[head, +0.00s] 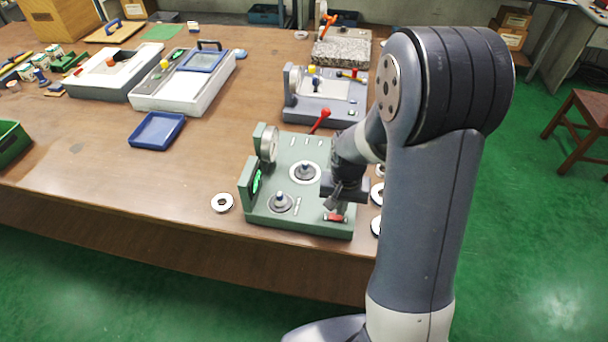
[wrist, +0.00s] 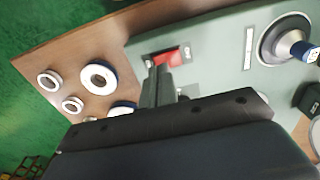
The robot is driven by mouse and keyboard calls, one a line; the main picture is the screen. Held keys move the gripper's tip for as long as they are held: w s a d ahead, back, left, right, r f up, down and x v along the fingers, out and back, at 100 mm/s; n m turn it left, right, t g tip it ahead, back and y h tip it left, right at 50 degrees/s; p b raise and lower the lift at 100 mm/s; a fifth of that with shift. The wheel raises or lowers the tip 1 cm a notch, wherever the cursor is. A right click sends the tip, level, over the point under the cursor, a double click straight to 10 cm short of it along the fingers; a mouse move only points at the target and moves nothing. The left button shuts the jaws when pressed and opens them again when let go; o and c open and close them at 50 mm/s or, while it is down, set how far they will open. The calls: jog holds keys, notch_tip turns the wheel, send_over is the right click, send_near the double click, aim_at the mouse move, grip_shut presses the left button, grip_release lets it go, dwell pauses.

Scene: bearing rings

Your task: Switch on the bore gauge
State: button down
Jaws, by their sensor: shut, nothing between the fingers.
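The bore gauge, as I take it, is the green machine (head: 283,221) at the table's front edge. It carries a round dial (head: 268,143), a bright green round face (head: 257,182) and two grey posts on discs. A red rocker switch (head: 335,218) sits at its front right corner; it also shows in the wrist view (wrist: 172,54). My gripper (head: 332,205) points down at the switch, fingers together and empty. In the wrist view my fingertips (wrist: 157,68) are right at the switch and hide part of it. I cannot tell whether they touch it.
A red-knobbed lever (head: 321,119) rises at the machine's back. One ring (head: 222,202) lies left of the machine, and several rings (wrist: 99,78) lie to its right. A grey device (head: 322,108) stands behind. A blue tray (head: 157,131) lies left, with bare table around it.

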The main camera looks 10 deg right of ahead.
jog(key=shift+f+b, duration=0.75)
jog(key=shift+f, duration=0.15)
dwell(0.8)
jog(key=shift+r+p, duration=2.65)
jog(key=shift+r, duration=0.9)
jog(key=shift+f, duration=0.15)
notch_tip(320, 180, down, 7)
jog(key=b, duration=0.5)
jog(key=shift+r, duration=0.3)
